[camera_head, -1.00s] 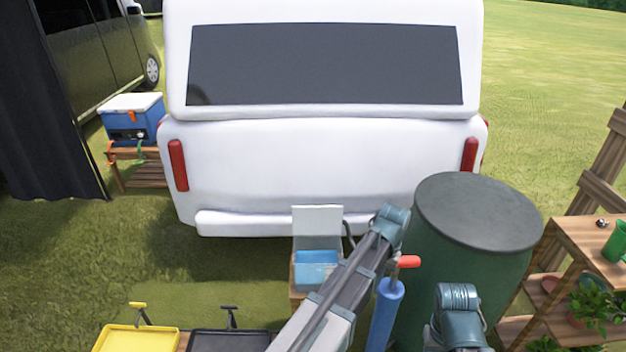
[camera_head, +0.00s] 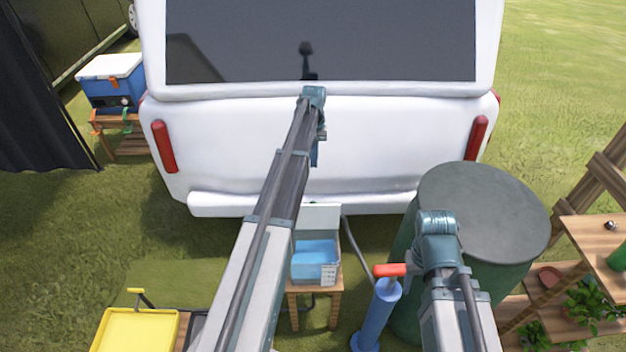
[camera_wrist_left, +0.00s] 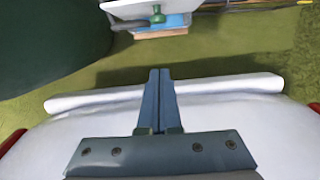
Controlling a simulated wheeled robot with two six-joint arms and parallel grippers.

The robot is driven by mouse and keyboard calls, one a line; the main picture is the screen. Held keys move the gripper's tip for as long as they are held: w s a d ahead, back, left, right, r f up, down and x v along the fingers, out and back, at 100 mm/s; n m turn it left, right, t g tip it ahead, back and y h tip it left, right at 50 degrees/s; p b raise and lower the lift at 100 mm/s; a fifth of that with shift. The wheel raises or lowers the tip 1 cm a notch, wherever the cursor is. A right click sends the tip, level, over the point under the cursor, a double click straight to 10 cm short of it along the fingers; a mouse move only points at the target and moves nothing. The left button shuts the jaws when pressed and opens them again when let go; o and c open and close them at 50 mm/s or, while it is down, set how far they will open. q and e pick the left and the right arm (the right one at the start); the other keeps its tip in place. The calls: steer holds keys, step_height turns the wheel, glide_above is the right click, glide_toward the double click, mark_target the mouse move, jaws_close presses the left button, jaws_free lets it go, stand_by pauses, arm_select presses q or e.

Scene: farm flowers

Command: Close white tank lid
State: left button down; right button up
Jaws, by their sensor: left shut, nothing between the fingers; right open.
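The white tank (camera_head: 315,266) stands on a small wooden stool with blue water showing inside. Its white lid (camera_head: 322,217) stands open, upright at the back, partly behind my left arm. My left gripper (camera_head: 315,155) is shut and empty, pointing down beyond and above the lid, in front of the white camper. In the left wrist view its fingers (camera_wrist_left: 159,90) are together, and part of the tank (camera_wrist_left: 150,8) shows at the top edge, apart from them. My right gripper (camera_head: 437,262) is open, right of the tank by the green barrel; its fingers are mostly hidden.
The white camper (camera_head: 350,150) closes off the back. A dark green barrel (camera_head: 490,215) and a blue pump (camera_head: 375,315) with a red handle stand right of the tank. A yellow tray (camera_head: 135,330) is at front left. A wooden shelf (camera_head: 590,240) is at right.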

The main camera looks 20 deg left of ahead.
mark_target(313, 214)
arm_select(q)
steer(key=s+d+f+b, duration=0.2)
steer(key=s+f+b, duration=0.3)
steer(key=f+b, duration=0.5)
steer(key=shift+d, duration=0.2)
stand_by(0.4)
